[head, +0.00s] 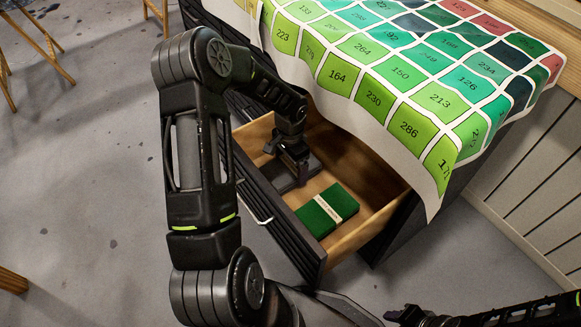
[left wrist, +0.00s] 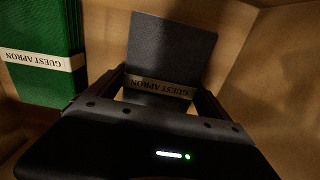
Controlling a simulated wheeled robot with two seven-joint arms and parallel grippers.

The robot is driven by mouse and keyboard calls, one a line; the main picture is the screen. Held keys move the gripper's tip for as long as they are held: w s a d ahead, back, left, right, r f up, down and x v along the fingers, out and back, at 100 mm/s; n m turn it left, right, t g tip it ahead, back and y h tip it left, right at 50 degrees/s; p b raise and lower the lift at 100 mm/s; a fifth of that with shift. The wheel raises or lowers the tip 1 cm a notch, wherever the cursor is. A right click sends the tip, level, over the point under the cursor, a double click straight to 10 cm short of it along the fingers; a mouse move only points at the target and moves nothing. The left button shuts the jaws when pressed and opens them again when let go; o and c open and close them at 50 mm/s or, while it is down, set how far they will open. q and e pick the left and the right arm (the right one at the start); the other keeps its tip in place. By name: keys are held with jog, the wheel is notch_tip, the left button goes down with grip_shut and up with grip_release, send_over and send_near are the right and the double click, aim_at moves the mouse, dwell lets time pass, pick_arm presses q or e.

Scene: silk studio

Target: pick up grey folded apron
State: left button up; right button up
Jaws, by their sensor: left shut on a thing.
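The grey folded apron (head: 284,181) lies in the open wooden drawer, mostly beneath my left gripper (head: 299,176). In the left wrist view the grey apron (left wrist: 172,45) has a pale paper band reading "GUEST APRON" across it. The fingers of my left gripper (left wrist: 160,95) are on both sides of it at the band and shut on it. Whether the apron is clear of the drawer floor I cannot tell. My right gripper (head: 405,315) shows only in part at the bottom right of the head view, away from the drawer; its jaws are not clear.
The drawer walls (head: 375,226) stand close around. A numbered colour-chart cloth (head: 385,75) overhangs above the drawer.

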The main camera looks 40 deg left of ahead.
aim_at(291, 166)
pick_arm(q)
notch_tip(291, 166, up, 10)
jog(key=p, duration=0.3)
jog(key=shift+f, duration=0.25)
